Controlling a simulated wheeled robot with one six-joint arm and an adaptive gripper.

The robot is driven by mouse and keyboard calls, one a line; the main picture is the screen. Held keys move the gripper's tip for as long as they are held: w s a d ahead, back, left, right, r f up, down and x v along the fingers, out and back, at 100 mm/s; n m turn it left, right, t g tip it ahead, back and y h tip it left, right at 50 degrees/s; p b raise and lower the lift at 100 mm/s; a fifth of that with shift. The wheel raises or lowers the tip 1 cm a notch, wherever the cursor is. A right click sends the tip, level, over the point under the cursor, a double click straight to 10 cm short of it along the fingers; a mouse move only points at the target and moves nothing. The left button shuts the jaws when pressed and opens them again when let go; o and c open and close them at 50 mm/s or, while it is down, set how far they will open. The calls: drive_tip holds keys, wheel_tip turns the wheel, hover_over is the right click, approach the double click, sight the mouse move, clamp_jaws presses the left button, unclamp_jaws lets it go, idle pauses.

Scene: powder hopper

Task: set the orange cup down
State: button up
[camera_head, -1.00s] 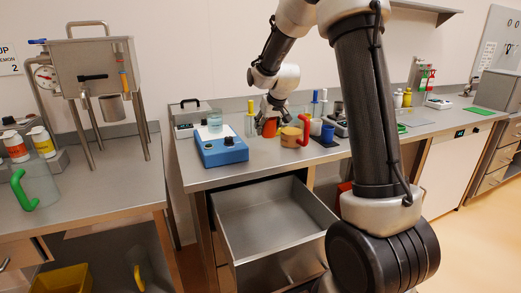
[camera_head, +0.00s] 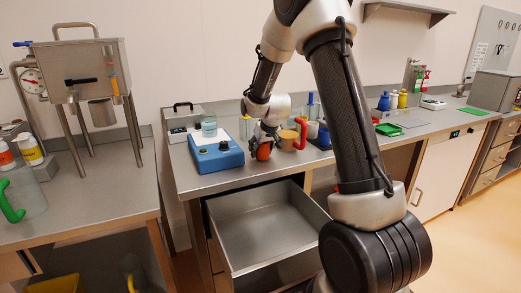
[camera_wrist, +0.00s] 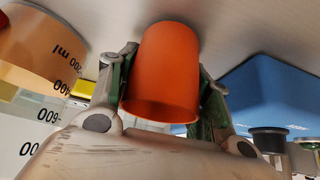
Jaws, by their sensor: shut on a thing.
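The orange cup (camera_head: 263,151) is between the fingers of my gripper (camera_head: 264,144), at the front part of the bench top right of the blue device. In the wrist view the orange cup (camera_wrist: 163,75) fills the middle, with a finger of my gripper (camera_wrist: 163,92) on each side of it. The gripper is shut on the cup. In the head view the cup is at or just above the bench surface; I cannot tell whether its base touches. The gripper partly hides the cup there.
The blue device (camera_head: 215,152) with a glass beaker (camera_head: 209,128) on it stands left of the cup. An open, empty metal drawer (camera_head: 262,215) juts out below the bench edge.

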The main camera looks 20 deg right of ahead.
drive_tip(key=shift+f, duration=0.25)
drive_tip(key=o, duration=0.8)
drive_tip(key=shift+r, duration=0.1)
drive_tip(key=shift+s+r, duration=0.15)
drive_tip(key=shift+r, duration=0.2)
drive_tip(key=s+f+v, duration=0.2)
drive_tip(key=s+v, duration=0.1)
drive_tip(key=v, duration=1.7)
drive_tip(key=s+r, duration=0.1)
drive_tip(key=s, duration=0.8)
drive_tip(key=s+a+r+g, duration=0.1)
drive_tip(key=s, duration=0.8)
drive_tip(key=s+g, duration=0.1)
drive_tip(key=s, duration=0.8)
drive_tip(key=shift+a+r, duration=0.3)
drive_tip(key=shift+r, duration=0.1)
